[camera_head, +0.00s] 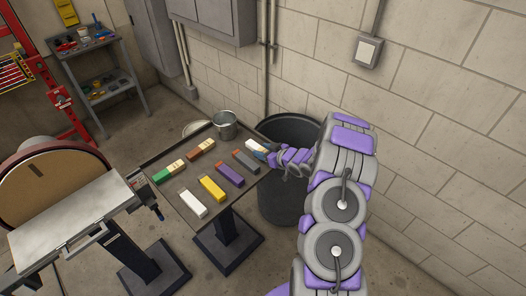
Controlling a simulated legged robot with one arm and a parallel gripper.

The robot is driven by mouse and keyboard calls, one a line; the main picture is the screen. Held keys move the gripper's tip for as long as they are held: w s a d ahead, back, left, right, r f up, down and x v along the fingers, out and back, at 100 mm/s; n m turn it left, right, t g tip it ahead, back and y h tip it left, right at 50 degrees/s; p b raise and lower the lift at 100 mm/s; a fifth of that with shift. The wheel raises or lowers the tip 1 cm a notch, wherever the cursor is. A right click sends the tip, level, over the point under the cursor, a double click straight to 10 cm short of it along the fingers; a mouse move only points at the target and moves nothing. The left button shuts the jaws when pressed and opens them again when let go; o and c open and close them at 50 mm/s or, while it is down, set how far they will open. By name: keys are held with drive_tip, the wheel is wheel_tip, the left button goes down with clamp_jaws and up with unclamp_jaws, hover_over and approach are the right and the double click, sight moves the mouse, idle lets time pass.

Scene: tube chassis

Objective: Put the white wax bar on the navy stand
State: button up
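Two white bars show on the dark tray table. One plain white bar (193,204) lies near the front edge. Another white bar (257,146) is at the back right corner, right at the tip of my gripper (268,154). My gripper reaches in from the right over the table edge. Its fingers are small and partly hidden, so I cannot tell whether they are open or closed on that bar. A dark navy pedestal (229,240) stands under the tray table. A second navy pedestal (152,268) stands to its left, beneath a grey metal plate.
The tray holds several other bars: green and cream (168,172), brown (201,150), yellow (212,188), purple (229,175) and grey (245,161). A metal bucket (225,125) and a large dark bin (283,202) stand behind and right. A disc machine (52,185) is at left.

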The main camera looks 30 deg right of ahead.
drive_tip(key=shift+o, duration=1.4)
drive_tip(key=shift+a, duration=0.15)
drive_tip(key=shift+r, duration=0.1)
drive_tip(key=p+v, duration=0.2)
drive_tip(key=v, duration=0.9)
drive_tip(key=s+a+r+m+g+h, duration=0.1)
drive_tip(key=s+r+g+h, duration=0.15)
drive_tip(key=r, duration=0.35)
drive_tip(key=s+r+m+g+h, duration=0.1)
drive_tip(key=s+r+g+h, duration=0.1)
drive_tip(key=r+g+h, duration=0.3)
drive_tip(key=s+a+r+g+y, duration=0.1)
drive_tip(key=s+a+r+g, duration=0.1)
drive_tip(key=s+a+r, duration=0.2)
drive_tip(key=s+a+r+m+g+y, duration=0.1)
drive_tip(key=s+a+r, duration=0.3)
drive_tip(key=s+a, duration=0.7)
drive_tip(key=s+a+r+m+g+y, duration=0.1)
drive_tip(key=s+a+r+g, duration=0.2)
drive_tip(key=s, duration=1.6)
drive_tip(key=a+g, duration=0.1)
drive_tip(key=a, duration=0.3)
drive_tip(key=shift+s+a+r, duration=0.2)
drive_tip(key=shift+s+r, duration=0.15)
drive_tip(key=shift+r, duration=0.05)
